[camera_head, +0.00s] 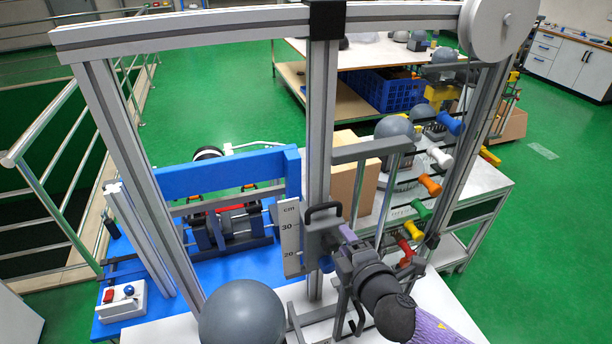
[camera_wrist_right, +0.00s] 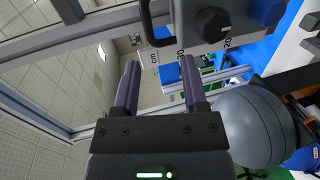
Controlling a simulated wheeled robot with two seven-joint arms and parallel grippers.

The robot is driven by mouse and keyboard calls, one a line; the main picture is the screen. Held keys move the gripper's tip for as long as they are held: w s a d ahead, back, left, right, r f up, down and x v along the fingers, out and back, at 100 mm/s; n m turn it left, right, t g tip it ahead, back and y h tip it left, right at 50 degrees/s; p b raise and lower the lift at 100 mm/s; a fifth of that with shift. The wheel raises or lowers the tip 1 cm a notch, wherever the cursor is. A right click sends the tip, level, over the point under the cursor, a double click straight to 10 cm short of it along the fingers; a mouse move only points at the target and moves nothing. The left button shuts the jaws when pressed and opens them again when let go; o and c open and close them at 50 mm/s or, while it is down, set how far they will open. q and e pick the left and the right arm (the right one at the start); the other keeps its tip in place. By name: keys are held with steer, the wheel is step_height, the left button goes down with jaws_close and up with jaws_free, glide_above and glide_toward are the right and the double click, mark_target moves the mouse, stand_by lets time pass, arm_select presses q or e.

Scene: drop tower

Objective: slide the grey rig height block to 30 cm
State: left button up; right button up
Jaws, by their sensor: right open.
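The grey height block (camera_head: 318,240) sits on the rig's central upright (camera_head: 320,120), beside a white cm scale (camera_head: 290,236) whose 20 and 30 marks show. The block lies alongside both marks; its exact reading cannot be told. It carries a black handle (camera_head: 322,209) at its top. In the right wrist view the block (camera_wrist_right: 222,20) and handle (camera_wrist_right: 148,28) are at the top. My right gripper (camera_head: 345,238) is in front of the block. Its fingers (camera_wrist_right: 158,68) are open with nothing between them, their tips seemingly just short of the handle. My left gripper is not in view.
A grey dome (camera_head: 242,314) stands at the front, left of the upright; it also shows in the wrist view (camera_wrist_right: 252,122). Coloured knobs (camera_head: 418,230) line the right post. A blue bench (camera_head: 220,268) with a control box (camera_head: 122,302) is at left.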

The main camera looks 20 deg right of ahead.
mark_target(324, 208)
steer(key=x, duration=0.3)
steer(key=r+x, duration=0.1)
steer(key=x, duration=0.2)
steer(key=b+x, duration=0.1)
steer(key=x, duration=0.2)
steer(key=shift+w+a+r, duration=0.25)
steer(key=shift+w, duration=0.2)
jaws_close()
stand_by(0.8)
